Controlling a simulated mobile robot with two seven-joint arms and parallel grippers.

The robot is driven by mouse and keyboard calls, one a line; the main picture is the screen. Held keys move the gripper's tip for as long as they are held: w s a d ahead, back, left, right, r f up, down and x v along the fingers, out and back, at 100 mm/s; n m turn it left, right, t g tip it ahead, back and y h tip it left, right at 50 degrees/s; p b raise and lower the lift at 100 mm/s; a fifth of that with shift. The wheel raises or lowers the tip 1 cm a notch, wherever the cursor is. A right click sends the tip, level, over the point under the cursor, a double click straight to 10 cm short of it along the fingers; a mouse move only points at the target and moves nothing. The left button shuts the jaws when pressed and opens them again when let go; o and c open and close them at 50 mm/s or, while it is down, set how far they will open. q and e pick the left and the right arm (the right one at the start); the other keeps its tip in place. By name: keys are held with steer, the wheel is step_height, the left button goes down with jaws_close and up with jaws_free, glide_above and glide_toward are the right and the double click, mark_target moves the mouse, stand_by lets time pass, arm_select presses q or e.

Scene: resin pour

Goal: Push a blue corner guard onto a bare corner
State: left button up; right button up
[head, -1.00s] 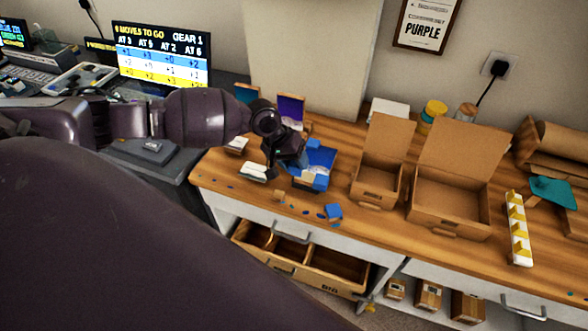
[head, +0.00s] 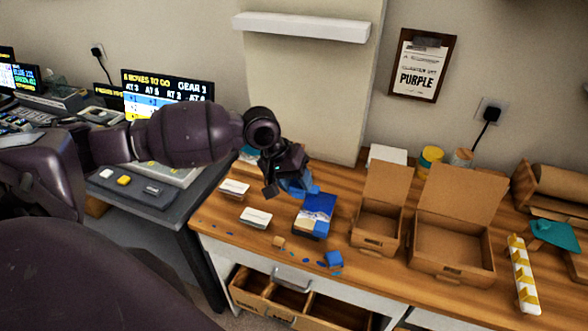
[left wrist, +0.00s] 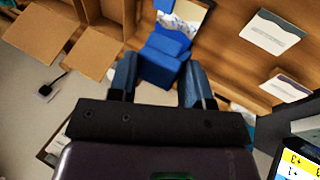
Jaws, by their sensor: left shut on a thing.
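My left gripper (head: 278,184) is shut on a blue corner guard (head: 297,184). The guard also shows between the fingers in the left wrist view (left wrist: 160,62). A small block-shaped piece with a blue and white patterned top (head: 318,208) stands on the bench, just right of and below the gripper in the head view. Its patterned top shows beyond the guard in the left wrist view (left wrist: 184,14). I cannot tell whether the guard touches it, or which of its corners are bare. A loose blue guard (head: 333,259) lies nearer the bench's front edge. My right gripper is not in view.
Two open cardboard boxes (head: 380,228) (head: 450,248) stand to the right on the wooden bench. Two white card stacks (head: 256,217) (head: 234,187) lie left of the piece. A drawer below is open.

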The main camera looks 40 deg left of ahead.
arm_select(q)
step_height(320, 180, down, 5)
steer(key=shift+d+f, duration=0.1)
steer(key=shift+d, duration=0.05)
steer(key=f+b, duration=0.1)
steer(key=f, duration=0.1)
steer(key=w+a+f+b, duration=0.1)
steer(key=f+b, duration=0.2)
steer(key=f, duration=0.1)
steer(key=shift+w+a, duration=0.2)
steer(key=shift+f+b, duration=0.8)
steer(key=shift+b, duration=0.2)
steer(key=shift+f, duration=0.4)
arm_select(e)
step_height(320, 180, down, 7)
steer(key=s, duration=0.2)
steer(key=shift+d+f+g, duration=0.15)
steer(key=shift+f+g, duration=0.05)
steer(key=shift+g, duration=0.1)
arm_select(q)
steer(key=shift+c, duration=0.2)
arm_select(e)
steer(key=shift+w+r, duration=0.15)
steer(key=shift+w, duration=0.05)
